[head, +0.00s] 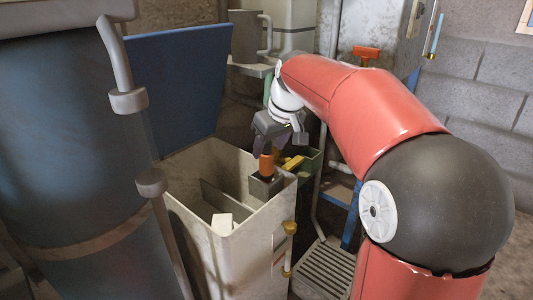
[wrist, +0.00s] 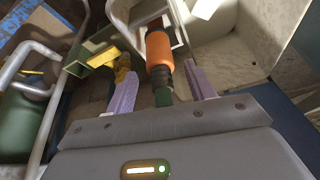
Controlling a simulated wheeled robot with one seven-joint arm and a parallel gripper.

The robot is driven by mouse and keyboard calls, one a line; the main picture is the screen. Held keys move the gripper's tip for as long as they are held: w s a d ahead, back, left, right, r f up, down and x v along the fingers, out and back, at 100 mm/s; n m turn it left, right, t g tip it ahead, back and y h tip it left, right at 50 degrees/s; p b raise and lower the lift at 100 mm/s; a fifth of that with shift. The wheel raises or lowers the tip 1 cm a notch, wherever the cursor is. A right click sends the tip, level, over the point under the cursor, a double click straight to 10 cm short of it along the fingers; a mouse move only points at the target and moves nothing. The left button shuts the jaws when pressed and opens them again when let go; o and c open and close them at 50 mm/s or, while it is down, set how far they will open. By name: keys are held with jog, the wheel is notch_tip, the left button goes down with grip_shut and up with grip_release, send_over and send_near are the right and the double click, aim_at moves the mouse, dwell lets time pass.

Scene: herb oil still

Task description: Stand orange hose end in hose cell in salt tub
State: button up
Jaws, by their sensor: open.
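The orange hose end (head: 266,164) stands nearly upright in the small grey hose cell (head: 262,187) at the right back corner of the pale salt tub (head: 232,248). In the wrist view the orange hose end (wrist: 159,50) has its far end inside the cell's walls, and a black ribbed collar and green piece (wrist: 163,96) point back toward me. My gripper (head: 268,142) is just above it. Its two purple fingers (wrist: 161,72) are open, one on each side of the collar, with visible gaps. The cell's floor is hidden.
A white block (head: 222,223) lies in the tub's front compartment. A blue lid (head: 180,85) stands behind the tub. A green box with yellow pieces (wrist: 100,58) sits close beside the hose cell. A large dark blue tank (head: 75,150) fills the left side.

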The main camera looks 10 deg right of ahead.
jog(key=a+p+v, duration=0.1)
jog(key=v, duration=0.6)
jog(key=shift+d, duration=0.4)
jog(key=s+f+m, duration=0.1)
jog(key=s+f, duration=0.3)
jog(key=s, duration=0.4)
jog(key=s+a+f+m+t+h, duration=0.1)
jog(key=s+f+m, duration=0.1)
jog(key=s+f, duration=0.3)
jog(key=s+f+m, duration=0.1)
jog(key=s+f, duration=0.4)
jog(key=s, duration=0.7)
jog(key=shift+a+h, duration=0.25)
jog(key=shift+h, duration=0.15)
